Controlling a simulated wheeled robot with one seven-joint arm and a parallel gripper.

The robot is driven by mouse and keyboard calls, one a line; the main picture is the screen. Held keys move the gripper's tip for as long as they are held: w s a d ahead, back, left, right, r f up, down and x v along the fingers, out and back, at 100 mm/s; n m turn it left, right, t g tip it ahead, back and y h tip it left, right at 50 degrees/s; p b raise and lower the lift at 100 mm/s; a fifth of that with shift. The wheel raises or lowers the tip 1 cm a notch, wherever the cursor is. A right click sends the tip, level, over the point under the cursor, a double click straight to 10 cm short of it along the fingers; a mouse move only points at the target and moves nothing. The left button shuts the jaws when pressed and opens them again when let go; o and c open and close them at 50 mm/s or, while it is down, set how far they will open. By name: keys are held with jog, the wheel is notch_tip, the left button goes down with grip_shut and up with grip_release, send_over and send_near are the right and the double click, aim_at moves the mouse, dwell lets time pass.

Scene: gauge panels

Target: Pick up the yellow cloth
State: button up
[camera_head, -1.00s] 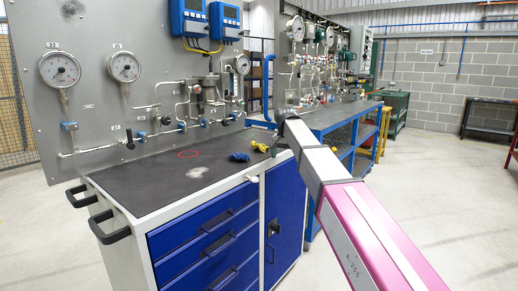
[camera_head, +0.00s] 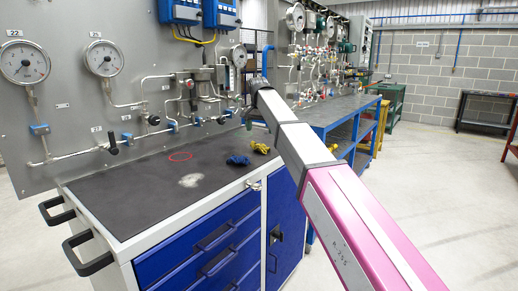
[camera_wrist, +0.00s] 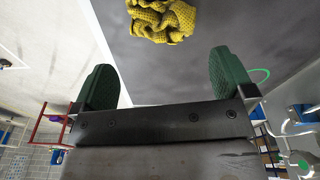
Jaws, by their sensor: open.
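The yellow cloth (camera_head: 260,148) lies crumpled on the dark top of the workbench, near its back right end. It also shows at the top of the wrist view (camera_wrist: 162,19), beyond the fingertips and not between them. My gripper (camera_wrist: 160,75) has two green fingers spread wide apart with nothing between them. In the head view my arm reaches in from the lower right and its end is above the bench near the cloth. The fingers are hard to make out there.
A blue cloth (camera_head: 238,160) lies just left of the yellow one. A panel with gauges (camera_head: 104,58), pipes and valves stands right behind the bench.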

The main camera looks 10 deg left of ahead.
aim_at(260, 144)
jog(key=f, duration=0.3)
jog(key=shift+w+f, duration=0.3)
jog(key=shift+f, duration=2.55)
jog(key=c, duration=0.5)
